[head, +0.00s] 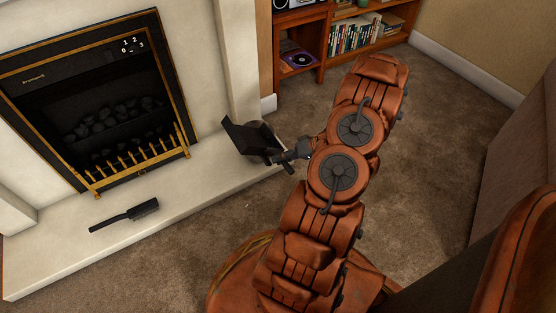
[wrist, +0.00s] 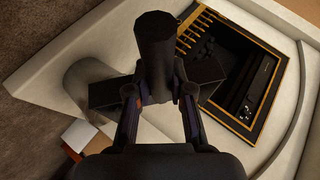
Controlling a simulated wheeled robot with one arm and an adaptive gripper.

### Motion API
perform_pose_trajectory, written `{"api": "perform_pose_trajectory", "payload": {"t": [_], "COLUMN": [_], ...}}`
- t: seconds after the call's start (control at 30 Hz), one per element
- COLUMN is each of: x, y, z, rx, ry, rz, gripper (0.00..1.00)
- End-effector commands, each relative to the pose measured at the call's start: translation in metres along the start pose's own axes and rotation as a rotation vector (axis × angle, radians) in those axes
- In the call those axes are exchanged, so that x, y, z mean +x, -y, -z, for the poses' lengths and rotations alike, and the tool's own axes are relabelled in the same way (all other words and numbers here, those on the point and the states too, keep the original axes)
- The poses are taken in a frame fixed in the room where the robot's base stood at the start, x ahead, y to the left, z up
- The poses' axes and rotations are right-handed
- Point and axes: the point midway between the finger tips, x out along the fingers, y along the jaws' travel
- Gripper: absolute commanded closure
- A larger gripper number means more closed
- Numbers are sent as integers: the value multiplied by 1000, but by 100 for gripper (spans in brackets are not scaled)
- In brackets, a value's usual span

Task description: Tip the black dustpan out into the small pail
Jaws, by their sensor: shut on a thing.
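My gripper (head: 288,155) is shut on the handle of the black dustpan (head: 246,138). The dustpan is held up near the right end of the pale hearth, its pan tilted. In the wrist view the thick black handle (wrist: 157,45) rises between the fingers of my gripper (wrist: 160,100), and parts of the dark pan (wrist: 105,93) show beyond. A grey-beige rounded form (wrist: 85,78), probably the small pail, stands partly behind the pan. In the head view the dustpan mostly covers that spot. I cannot see what the pan holds.
A black brush (head: 125,215) lies on the hearth (head: 190,195) in front of the fireplace with its brass fender (head: 140,165). A wooden bookcase (head: 350,35) stands at the back. A sofa-like piece (head: 520,150) is at right. Brown carpet (head: 430,130) is open between.

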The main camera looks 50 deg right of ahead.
Motion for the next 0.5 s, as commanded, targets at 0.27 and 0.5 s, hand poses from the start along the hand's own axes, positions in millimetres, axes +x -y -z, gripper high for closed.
{"api": "perform_pose_trajectory", "payload": {"t": [0.27, 0.5], "x": [-8, -9], "y": [-2, 1], "z": [4, 7], "rx": [39, 55], "ry": [14, 25], "rz": [58, 51], "gripper": [100, 100]}}
